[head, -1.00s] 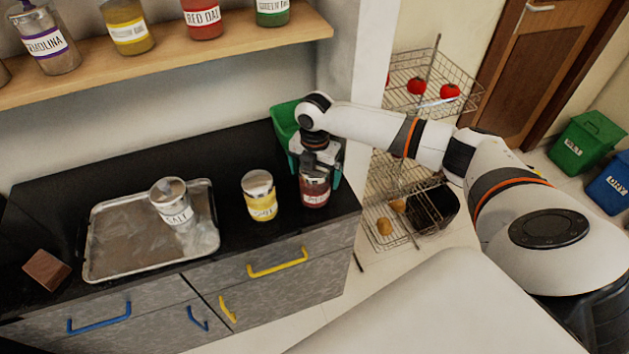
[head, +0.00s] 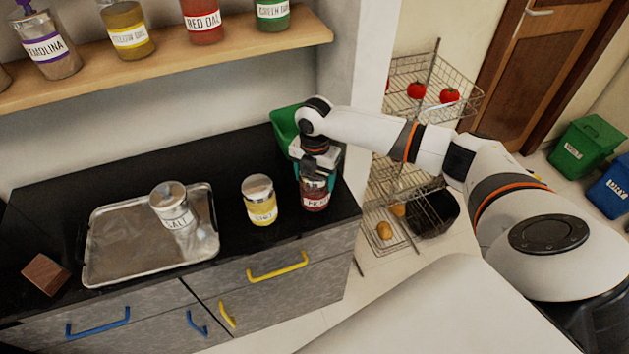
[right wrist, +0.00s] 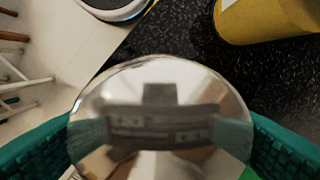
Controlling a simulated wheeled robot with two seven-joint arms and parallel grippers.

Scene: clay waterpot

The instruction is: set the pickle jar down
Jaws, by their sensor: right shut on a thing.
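The pickle jar (head: 314,194) is a dark red glass jar with a light label, at the right end of the black counter (head: 235,165). My right gripper (head: 315,174) is above it, with its teal fingers shut around its upper part. In the right wrist view, the jar's shiny round lid (right wrist: 160,115) sits between the two fingers. The jar looks upright and at counter level; I cannot tell whether its base touches the counter. My left gripper is not in view.
A yellow jar (head: 260,203) stands just left of the pickle jar. A green bin (head: 284,122) is behind. Further left, a metal tray (head: 118,255) holds a salt jar (head: 172,207), with a brown block (head: 45,273) beside it. A wire rack (head: 384,200) stands right of the counter.

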